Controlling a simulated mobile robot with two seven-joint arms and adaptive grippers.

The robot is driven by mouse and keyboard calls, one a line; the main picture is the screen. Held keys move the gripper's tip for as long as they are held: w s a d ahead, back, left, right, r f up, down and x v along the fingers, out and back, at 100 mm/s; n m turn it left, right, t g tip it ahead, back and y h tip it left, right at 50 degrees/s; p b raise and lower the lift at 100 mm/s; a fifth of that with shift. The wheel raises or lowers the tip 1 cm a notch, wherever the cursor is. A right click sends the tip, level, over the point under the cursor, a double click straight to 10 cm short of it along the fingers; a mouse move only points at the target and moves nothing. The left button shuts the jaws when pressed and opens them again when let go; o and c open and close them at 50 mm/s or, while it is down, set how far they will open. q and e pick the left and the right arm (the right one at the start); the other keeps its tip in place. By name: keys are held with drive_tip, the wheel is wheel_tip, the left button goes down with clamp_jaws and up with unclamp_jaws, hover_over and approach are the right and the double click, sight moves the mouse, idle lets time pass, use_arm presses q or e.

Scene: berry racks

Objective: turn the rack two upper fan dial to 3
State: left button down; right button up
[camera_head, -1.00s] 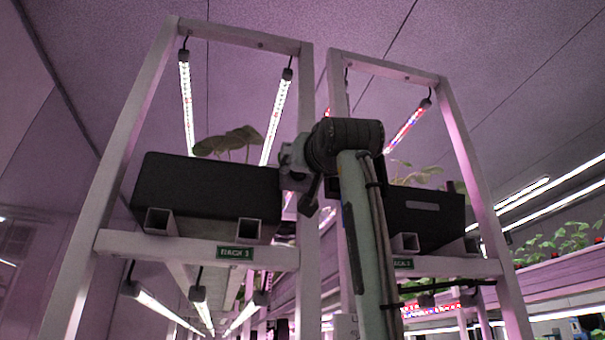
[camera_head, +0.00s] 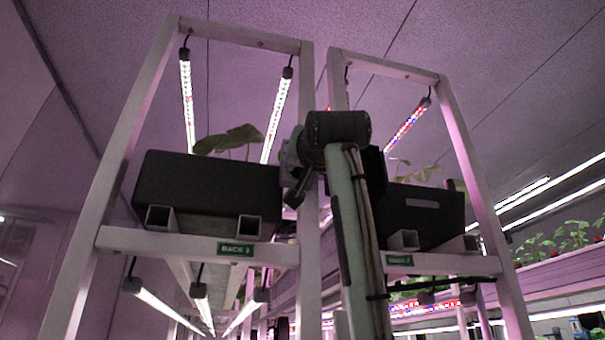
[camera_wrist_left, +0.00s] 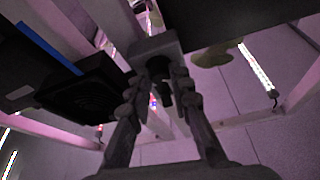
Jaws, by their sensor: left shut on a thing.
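In the left wrist view the dark dial knob (camera_wrist_left: 157,68) sticks out of a small grey box (camera_wrist_left: 152,48) fixed by a rack post. My left gripper (camera_wrist_left: 161,88) has its two fingers closed around this knob. In the head view my left gripper (camera_head: 296,184) is at the post between the two racks, largely hidden by my own wrist and forearm. The dial is not clear there, and its numbers and pointer cannot be read in either view. A black boxy unit, seemingly a fan (camera_wrist_left: 80,96), sits beside the dial. My right gripper is not in view.
Two white rack frames (camera_head: 311,90) stand side by side, with small green signs (camera_head: 235,249) too blurred to read surely. Black planters (camera_head: 207,184) with leaves sit on their crossbars. Light bars (camera_head: 187,100) hang above and below. A black cable runs at the right rack.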

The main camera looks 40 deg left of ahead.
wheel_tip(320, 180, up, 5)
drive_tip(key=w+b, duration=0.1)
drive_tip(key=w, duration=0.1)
use_arm(q)
drive_tip(key=shift+s+a+r+m+g+h+p, duration=0.1)
drive_tip(key=shift+r+m+g+h+p, duration=0.2)
drive_tip(key=shift+m+h, duration=2.45)
drive_tip(key=shift+s+a+r+m+g+h+p, duration=0.15)
drive_tip(key=shift+m+g+p, duration=0.2)
drive_tip(key=shift+m, duration=5.1)
drive_tip(key=shift+d+r+m+g+h+p, duration=0.2)
drive_tip(key=shift+m+h, duration=1.1)
drive_tip(key=shift+m, duration=2.8)
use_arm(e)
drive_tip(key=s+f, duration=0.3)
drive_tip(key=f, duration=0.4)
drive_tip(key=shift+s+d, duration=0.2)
use_arm(q)
drive_tip(key=shift+a, duration=0.15)
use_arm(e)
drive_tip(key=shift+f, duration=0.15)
use_arm(q)
drive_tip(key=c, duration=1.4)
unclamp_jaws()
drive_tip(key=shift+o, duration=0.2)
